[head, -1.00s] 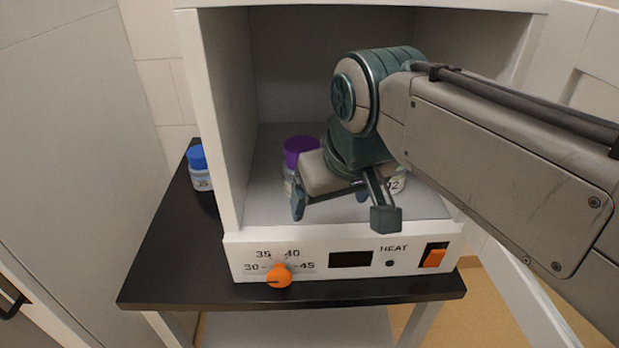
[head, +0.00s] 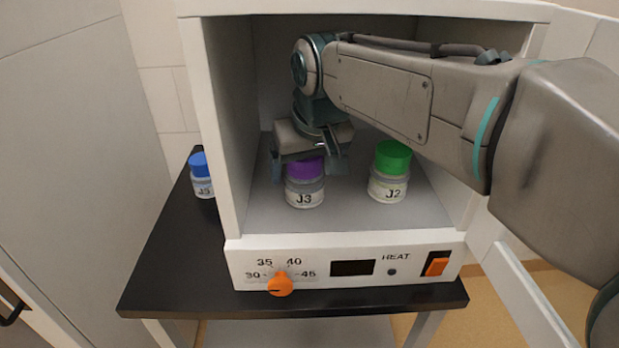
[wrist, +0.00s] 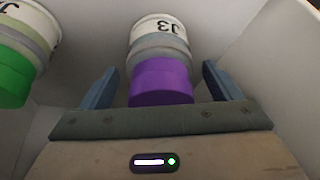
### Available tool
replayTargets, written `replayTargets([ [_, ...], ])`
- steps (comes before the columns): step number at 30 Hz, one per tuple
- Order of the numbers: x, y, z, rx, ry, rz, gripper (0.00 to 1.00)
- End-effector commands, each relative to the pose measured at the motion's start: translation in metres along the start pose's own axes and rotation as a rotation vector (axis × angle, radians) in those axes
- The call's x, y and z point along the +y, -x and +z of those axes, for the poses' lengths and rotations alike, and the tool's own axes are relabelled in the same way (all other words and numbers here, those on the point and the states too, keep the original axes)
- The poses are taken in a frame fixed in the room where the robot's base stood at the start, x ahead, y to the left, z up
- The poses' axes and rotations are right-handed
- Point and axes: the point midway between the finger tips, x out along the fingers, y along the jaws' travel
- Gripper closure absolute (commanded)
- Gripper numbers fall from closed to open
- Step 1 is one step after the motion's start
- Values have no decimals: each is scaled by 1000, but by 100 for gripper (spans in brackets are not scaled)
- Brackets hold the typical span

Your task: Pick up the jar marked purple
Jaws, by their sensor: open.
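The purple-lidded jar (head: 305,190), labelled J3, stands upright on the floor of the open heating cabinet. My gripper (head: 311,174) is inside the cabinet at the height of its lid, and partly covers the lid's top. In the wrist view the jar (wrist: 160,68) is between the two blue fingers of my gripper (wrist: 164,86), with a gap on each side. The fingers are open and hold nothing.
A green-lidded jar (head: 390,175), labelled J2, stands to the right in the cabinet. A blue-lidded jar (head: 202,178) stands outside on the black table (head: 170,265). The cabinet's left wall (head: 222,130) is close to my gripper.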

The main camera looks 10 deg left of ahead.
Motion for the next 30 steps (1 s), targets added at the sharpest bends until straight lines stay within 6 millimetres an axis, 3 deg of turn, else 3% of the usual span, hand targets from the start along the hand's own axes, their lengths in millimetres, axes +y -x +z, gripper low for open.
replayTargets([
  [6, 0, -16, -8, -1, -1, 0, 16],
  [13, 0, -16, -8, 0, -1, 0, 16],
  [14, 0, -16, -8, 0, -1, 0, 21],
  [19, 0, -16, -8, 0, -1, 0, 69],
  [30, 0, -14, -9, 1, -1, 0, 68],
])
